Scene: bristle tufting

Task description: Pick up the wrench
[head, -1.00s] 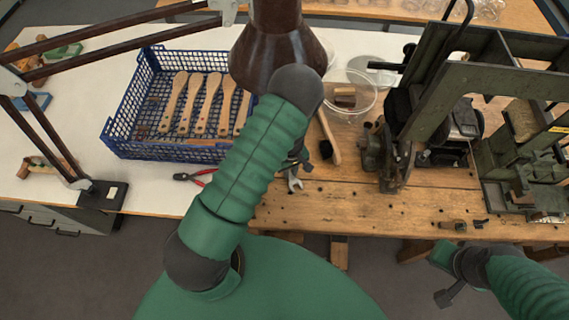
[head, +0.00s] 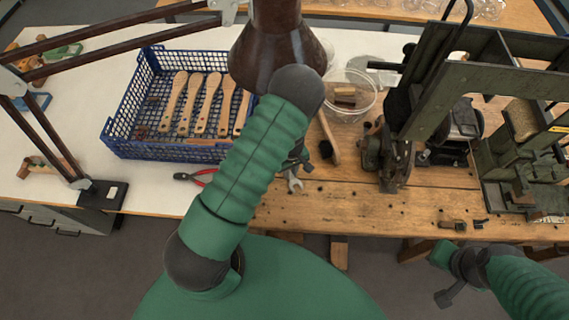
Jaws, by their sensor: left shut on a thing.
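The wrench (head: 295,185) is a small silver tool at the left end of the wooden bench, beside my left forearm. Its open jaw end shows; the rest is hidden behind my arm and gripper. My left gripper (head: 301,160) is mostly hidden by my green forearm. It is shut on the wrench, at the part above the visible end. I cannot tell whether the wrench is clear of the bench. My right gripper (head: 447,278) is low at the right, in front of the bench edge and away from the wrench; its fingers are unclear.
Red-handled pliers (head: 196,177) lie left of my arm. A blue crate (head: 118,135) holds several wooden brush handles. A mallet (head: 328,140), a glass bowl (head: 349,108) and a dark green machine (head: 420,95) stand near. A brown lamp shade (head: 272,50) hangs above.

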